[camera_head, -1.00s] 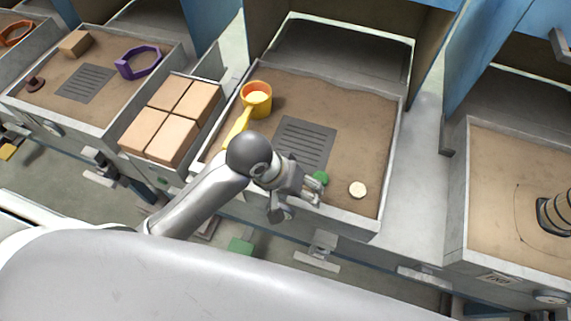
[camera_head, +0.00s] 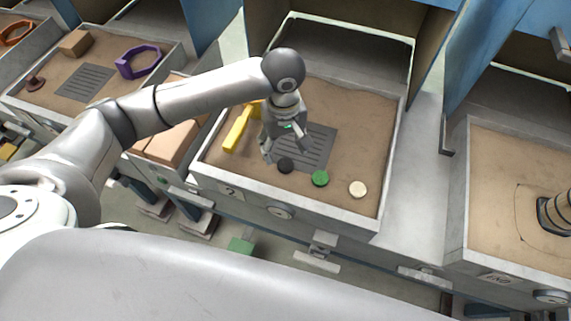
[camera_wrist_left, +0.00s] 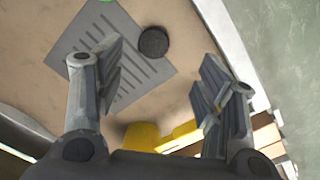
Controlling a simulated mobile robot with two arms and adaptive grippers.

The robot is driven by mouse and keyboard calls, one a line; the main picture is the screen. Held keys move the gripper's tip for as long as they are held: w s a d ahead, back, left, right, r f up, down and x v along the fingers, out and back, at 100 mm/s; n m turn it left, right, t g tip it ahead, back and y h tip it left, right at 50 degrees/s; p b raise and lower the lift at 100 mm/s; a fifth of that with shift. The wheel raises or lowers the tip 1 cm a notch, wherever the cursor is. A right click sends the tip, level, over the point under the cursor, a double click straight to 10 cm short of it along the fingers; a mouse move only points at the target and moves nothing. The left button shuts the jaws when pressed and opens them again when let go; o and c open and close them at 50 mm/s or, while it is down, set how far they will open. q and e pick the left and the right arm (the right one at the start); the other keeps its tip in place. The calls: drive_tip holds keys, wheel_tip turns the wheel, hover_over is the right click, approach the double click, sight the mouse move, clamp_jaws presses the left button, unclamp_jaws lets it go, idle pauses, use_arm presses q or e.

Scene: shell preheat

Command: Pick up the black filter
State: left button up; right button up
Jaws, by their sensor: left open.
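The black filter (camera_head: 285,166) is a small dark disc. It lies flat in the middle sand tray (camera_head: 375,224), at the front corner of the grey slotted plate. In the left wrist view the filter (camera_wrist_left: 153,42) lies ahead of and between my open fingers, beside the slotted plate (camera_wrist_left: 110,50). My left gripper (camera_head: 285,155) points down over the tray, open and empty, just above and behind the filter. In the left wrist view my gripper (camera_wrist_left: 160,85) has nothing between its fingers. My right gripper is not in view.
A green disc (camera_head: 320,178) and a cream disc (camera_head: 358,189) lie right of the filter. A yellow handle (camera_head: 237,130) lies left; its cup is hidden behind my arm. The tray has raised walls. Tan blocks (camera_head: 168,143) stand to its left.

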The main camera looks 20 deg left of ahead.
sight(285, 165)
use_arm(q)
wheel_tip(285, 165, down, 4)
drive_tip(key=shift+r, duration=0.2)
drive_tip(key=shift+w+f, duration=0.2)
drive_tip(key=shift+f, duration=0.7)
drive_tip(key=shift+w+f, duration=0.2)
drive_tip(key=shift+f, duration=0.75)
drive_tip(key=shift+w+f, duration=0.2)
drive_tip(key=shift+f, duration=0.7)
drive_tip(key=shift+c, duration=0.3)
drive_tip(key=c, duration=0.8)
